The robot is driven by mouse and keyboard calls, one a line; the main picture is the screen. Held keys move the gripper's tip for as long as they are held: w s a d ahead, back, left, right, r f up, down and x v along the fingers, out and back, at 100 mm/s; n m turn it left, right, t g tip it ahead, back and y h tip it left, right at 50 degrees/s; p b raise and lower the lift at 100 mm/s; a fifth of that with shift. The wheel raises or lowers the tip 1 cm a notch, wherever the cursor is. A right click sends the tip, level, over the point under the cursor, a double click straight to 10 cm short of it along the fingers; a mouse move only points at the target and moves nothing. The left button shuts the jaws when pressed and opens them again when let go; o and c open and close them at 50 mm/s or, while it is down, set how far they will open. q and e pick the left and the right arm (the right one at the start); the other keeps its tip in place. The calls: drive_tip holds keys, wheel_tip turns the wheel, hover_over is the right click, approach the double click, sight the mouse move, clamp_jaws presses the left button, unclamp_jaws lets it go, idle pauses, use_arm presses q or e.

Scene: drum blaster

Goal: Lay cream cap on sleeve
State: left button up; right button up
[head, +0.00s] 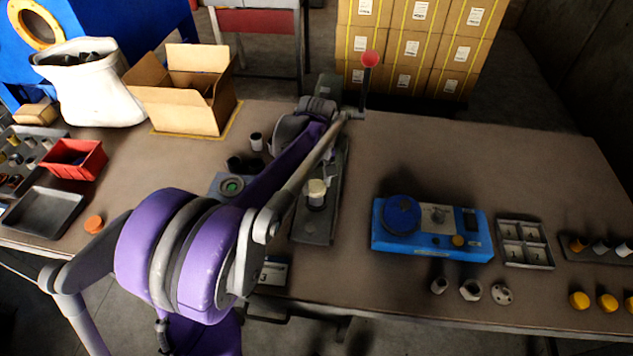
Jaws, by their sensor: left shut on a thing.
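The cream cap (317,187) shows just right of my left arm. It appears on top of a pale grey sleeve (316,202) standing on a dark press base (317,229); whether it is fully seated cannot be told. My left arm, purple and grey, reaches from the lower left across the middle to the press. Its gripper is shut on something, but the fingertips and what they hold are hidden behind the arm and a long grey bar. My right gripper is not in view.
A lever with a red knob (370,59) stands up behind the press. A blue device (432,232) and a divided tray (524,244) are to the right. An open carton (178,106), red bin (73,159) and grey tray (42,213) are left. Back-right table is clear.

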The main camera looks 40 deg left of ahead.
use_arm(q)
drive_tip(key=shift+f, duration=0.35)
idle(0.3)
drive_tip(key=o, duration=1.4)
drive_tip(key=shift+r, duration=0.15)
drive_tip(key=shift+r+p, duration=1.8)
drive_tip(key=shift+r, duration=1.15)
